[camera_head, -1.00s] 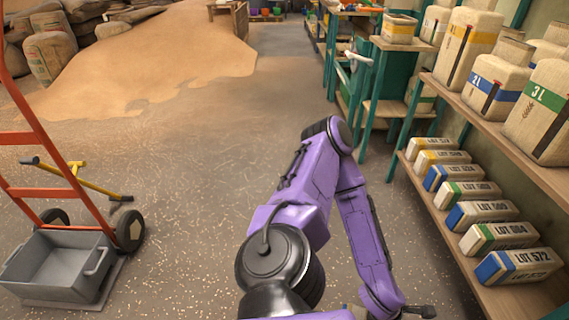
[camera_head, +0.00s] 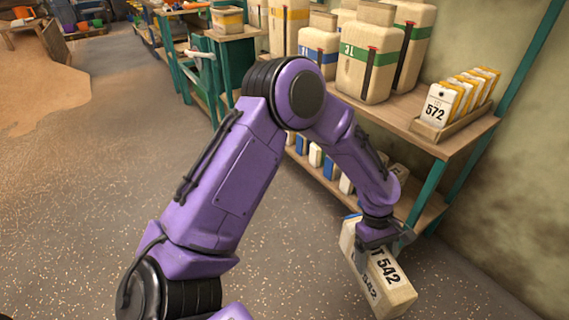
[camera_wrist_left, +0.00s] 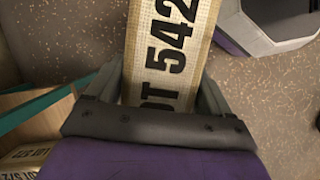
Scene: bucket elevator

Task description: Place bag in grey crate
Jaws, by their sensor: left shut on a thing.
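A long beige bag (camera_head: 375,270) marked 542, with a blue patch at its far end, hangs tilted at the lower right of the head view. My left gripper (camera_head: 380,238) is shut on it, above the floor and in front of the shelf. In the left wrist view the bag (camera_wrist_left: 165,50) lies between the two dark fingers of this gripper (camera_wrist_left: 158,88) and runs out past the top edge. The grey crate is in neither present view. My right gripper is not in view.
A wooden shelf (camera_head: 455,143) with green posts stands on the right. It bears large beige containers (camera_head: 370,60) and a holder of tags marked 572 (camera_head: 437,105). Smaller bags (camera_head: 315,155) sit on its lower board, partly behind my arm.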

